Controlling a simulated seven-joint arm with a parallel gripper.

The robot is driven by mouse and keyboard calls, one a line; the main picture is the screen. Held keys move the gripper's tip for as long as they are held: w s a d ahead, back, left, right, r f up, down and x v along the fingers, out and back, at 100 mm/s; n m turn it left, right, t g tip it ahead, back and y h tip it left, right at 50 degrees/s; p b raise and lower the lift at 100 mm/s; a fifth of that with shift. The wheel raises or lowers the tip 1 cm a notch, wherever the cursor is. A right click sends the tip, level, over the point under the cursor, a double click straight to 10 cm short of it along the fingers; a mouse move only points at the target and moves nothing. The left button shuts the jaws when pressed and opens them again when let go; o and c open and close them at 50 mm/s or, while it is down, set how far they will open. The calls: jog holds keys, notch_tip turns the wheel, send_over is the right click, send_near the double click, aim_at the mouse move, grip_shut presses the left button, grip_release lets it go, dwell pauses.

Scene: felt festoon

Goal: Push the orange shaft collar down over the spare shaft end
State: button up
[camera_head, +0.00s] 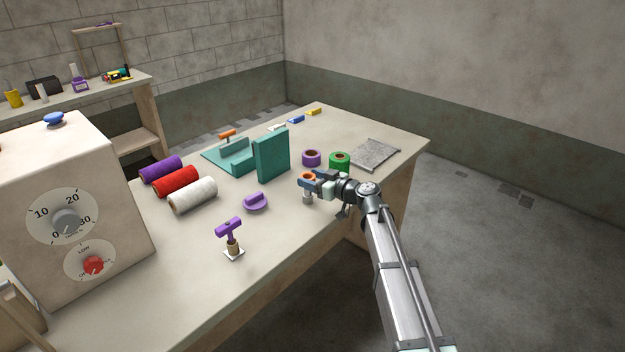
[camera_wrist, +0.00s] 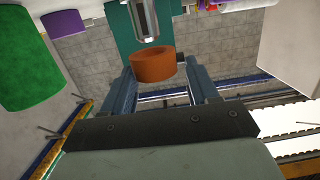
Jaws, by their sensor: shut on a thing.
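The orange shaft collar (camera_head: 308,175) is a short ring held between the blue-grey fingers of my gripper (camera_head: 307,182). The collar also shows in the wrist view (camera_wrist: 152,68), where the scene appears upside down. The grey metal spare shaft end (camera_head: 308,198) stands upright on the table, just below the collar. In the wrist view the shaft's tip (camera_wrist: 147,28) is close to the collar's rim and roughly in line with it. The collar appears to be above the tip, not around it. I cannot tell whether they touch.
A green roll (camera_head: 340,160) and a purple roll (camera_head: 311,157) stand behind my gripper. A teal upright block (camera_head: 271,155) is to the left. The table's front right edge runs close by.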

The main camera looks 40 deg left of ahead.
jog(key=shift+f, duration=2.4)
jog(key=o, duration=1.2)
jog(key=d, duration=0.4)
jog(key=d+r, duration=0.1)
jog(key=d, duration=0.4)
jog(key=d+r, duration=0.1)
jog(key=d, duration=0.3)
jog(key=shift+w+d, duration=0.2)
jog(key=shift+d, duration=0.15)
jog(key=shift+d, duration=0.15)
jog(key=shift+w+d+r, duration=0.1)
jog(key=shift+d+r, duration=0.15)
jog(key=shift+d, duration=1.35)
jog(key=shift+s+d+r, duration=0.1)
jog(key=shift+d+r, duration=0.2)
jog(key=shift+d, duration=1.25)
jog(key=shift+w+d+r, duration=0.1)
jog(key=shift+d+r, duration=0.15)
jog(key=shift+d, duration=1.35)
